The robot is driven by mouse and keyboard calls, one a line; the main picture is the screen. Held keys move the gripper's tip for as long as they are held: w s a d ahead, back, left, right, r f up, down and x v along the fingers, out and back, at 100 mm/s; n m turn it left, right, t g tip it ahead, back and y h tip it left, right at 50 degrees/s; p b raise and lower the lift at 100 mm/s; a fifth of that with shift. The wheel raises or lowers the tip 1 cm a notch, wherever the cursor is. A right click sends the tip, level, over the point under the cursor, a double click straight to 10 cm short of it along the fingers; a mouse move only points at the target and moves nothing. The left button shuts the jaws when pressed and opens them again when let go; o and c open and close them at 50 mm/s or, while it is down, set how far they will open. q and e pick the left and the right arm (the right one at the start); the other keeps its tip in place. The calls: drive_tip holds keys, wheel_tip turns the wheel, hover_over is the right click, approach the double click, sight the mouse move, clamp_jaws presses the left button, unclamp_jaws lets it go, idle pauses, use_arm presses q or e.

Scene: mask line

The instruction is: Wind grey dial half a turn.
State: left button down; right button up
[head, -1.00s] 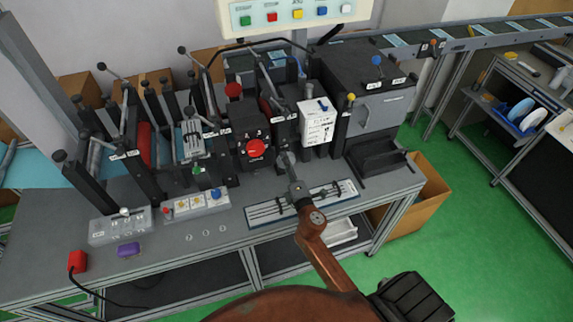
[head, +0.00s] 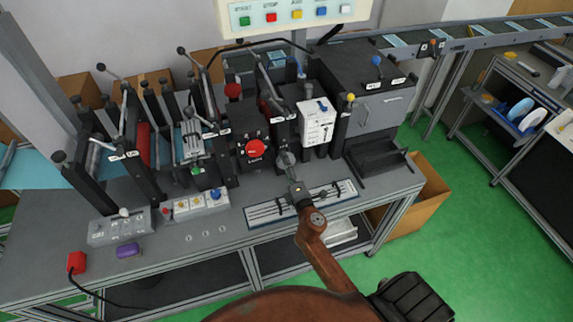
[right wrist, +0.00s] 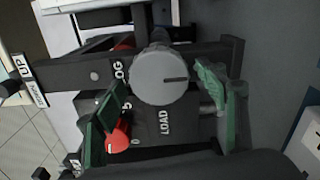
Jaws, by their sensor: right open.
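The grey dial (right wrist: 163,76) is a round disc with a dark line pointing right in the right wrist view. My right gripper (right wrist: 165,108) is open, with one green-padded finger on each side of the dial. A gap shows at the left finger; whether the right finger touches the dial I cannot tell. In the head view a small round grey shape (head: 285,159), likely the dial, sits on the machine front just beyond my right gripper (head: 290,172). My left gripper is not in view.
A red knob (head: 256,148) sits left of the dial; a red knob (right wrist: 118,137) also shows close to the left finger. A black block with a LOAD label (right wrist: 165,120) is below the dial. A slotted tray (head: 330,194) lies on the bench under my wrist.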

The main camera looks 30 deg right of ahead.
drive_tip(key=v, duration=1.1)
drive_tip(key=shift+s, duration=0.35)
drive_tip(key=shift+s+f, duration=0.1)
